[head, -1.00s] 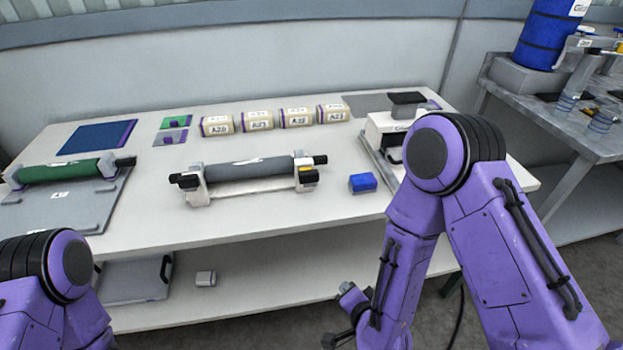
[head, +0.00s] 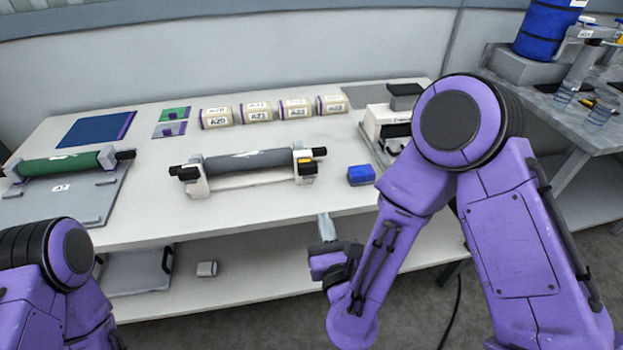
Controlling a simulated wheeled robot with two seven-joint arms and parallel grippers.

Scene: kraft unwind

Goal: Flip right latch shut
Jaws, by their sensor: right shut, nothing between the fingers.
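A grey roller (head: 245,160) lies across a white stand (head: 200,190) near the middle of the table. The right latch (head: 307,168), black with a yellow part, is at the stand's right end; I cannot tell whether it is open or shut. A black latch (head: 187,174) shows at the left end. My right gripper (head: 326,217) is shut and empty, by the table's front edge, below and a little right of the right latch, apart from it. My left gripper is out of view; only part of that arm shows at the lower left.
A blue block (head: 361,175) sits right of the stand. A green roller (head: 62,167) on a grey plate (head: 70,207) is at the left. Several labelled cream rolls (head: 258,112) line the back. A white device (head: 388,124) stands at the right. The front table strip is clear.

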